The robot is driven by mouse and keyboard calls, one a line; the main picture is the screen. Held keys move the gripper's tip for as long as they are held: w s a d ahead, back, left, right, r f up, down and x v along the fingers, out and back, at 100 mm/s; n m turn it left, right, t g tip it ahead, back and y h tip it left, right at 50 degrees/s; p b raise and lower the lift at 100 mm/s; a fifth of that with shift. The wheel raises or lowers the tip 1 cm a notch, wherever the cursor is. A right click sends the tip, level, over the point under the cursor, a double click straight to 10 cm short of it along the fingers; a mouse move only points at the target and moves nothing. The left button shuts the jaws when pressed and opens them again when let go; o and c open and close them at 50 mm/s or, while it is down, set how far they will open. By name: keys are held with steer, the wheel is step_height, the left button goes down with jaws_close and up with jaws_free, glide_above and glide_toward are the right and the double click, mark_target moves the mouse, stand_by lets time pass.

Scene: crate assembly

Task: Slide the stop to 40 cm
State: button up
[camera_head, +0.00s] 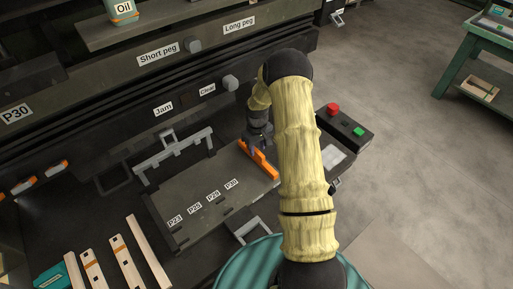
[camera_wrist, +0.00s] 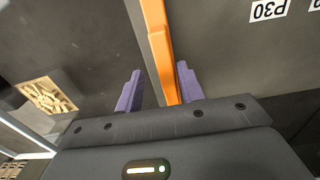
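The orange stop (camera_head: 266,166) lies at the right end of a dark work plate (camera_head: 200,212) with labels P23, P25, P28 and P30 along its front. My gripper (camera_head: 257,150) points down at the far part of the stop. In the wrist view, the orange stop (camera_wrist: 157,45) runs between my two purple fingers (camera_wrist: 157,86). The fingers are apart, with a clear gap between the stop and the left finger; the stop is close to the right finger, and I cannot tell if they touch. I see no 40 cm mark. My arm hides part of the area right of the stop.
A grey bracket (camera_head: 173,152) stands behind the plate. A control box (camera_head: 345,128) with red and green buttons is right of my arm. Wooden slats (camera_head: 125,262) lie front left. Shelf fronts with knobs and labels Jam and Clear run behind. Open floor lies right.

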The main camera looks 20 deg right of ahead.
mark_target(256, 149)
steer(key=shift+a, duration=0.2)
steer(key=shift+r, duration=0.1)
step_height(256, 149, up, 17)
steer(key=b, duration=0.2)
steer(key=shift+r, duration=0.1)
stand_by(0.5)
steer(key=s+a+r+m+t, duration=0.1)
steer(key=s+a, duration=0.5)
steer(key=s, duration=0.6)
steer(key=s+a+r+m+t, duration=0.1)
steer(key=s+a+r+m, duration=0.1)
steer(key=s+a, duration=0.4)
steer(key=s+r, duration=0.1)
steer(key=s, duration=0.4)
steer(key=shift+s+t, duration=0.3)
steer(key=shift+s, duration=0.1)
